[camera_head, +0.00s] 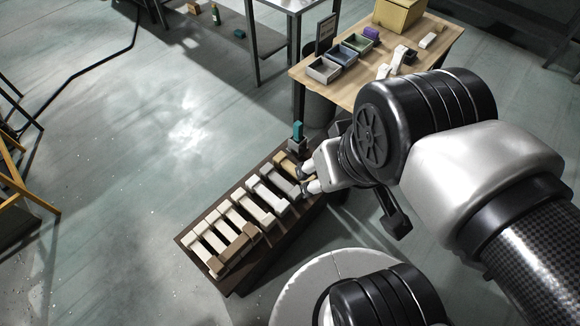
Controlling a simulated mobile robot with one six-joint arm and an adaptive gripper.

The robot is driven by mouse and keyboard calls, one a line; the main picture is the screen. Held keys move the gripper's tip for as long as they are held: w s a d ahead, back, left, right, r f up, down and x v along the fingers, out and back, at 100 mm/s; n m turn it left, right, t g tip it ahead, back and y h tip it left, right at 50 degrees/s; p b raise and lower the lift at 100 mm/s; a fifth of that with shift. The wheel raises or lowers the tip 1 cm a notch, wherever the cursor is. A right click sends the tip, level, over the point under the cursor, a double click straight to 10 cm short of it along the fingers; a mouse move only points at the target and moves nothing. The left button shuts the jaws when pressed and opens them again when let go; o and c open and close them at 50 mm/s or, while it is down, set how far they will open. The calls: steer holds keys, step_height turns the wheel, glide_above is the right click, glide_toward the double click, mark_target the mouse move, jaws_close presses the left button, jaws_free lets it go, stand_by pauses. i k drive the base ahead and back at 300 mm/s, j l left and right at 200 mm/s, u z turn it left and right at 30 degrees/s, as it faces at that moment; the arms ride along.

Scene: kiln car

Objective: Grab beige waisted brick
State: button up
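A row of bricks lies on a dark, low kiln car (180,240) in the lower middle of the head view. A yellowish beige brick (285,161) lies at its far right end; its outline is partly hidden, so I cannot tell whether it is waisted. A tan beige brick (238,244) lies across the near end of the row. My gripper (302,181) is at the right side of the car, close to the yellowish beige brick and a pale grey brick (289,187). Its two fingers are apart, with nothing visible between them. Contact with any brick cannot be made out.
Several whitish bricks (244,210) lie close together on the car. A teal item (297,131) stands just beyond its far end. A wooden table (445,38) with grey bins (324,70) stands behind. The floor left of the car is clear.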

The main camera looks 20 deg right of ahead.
mark_target(280, 161)
steer(key=z, duration=0.2)
steer(key=i+l+u, duration=0.45)
steer(key=l, duration=0.25)
steer(key=i+l+u, duration=0.2)
steer(key=i+l, duration=0.1)
steer(key=l, duration=0.1)
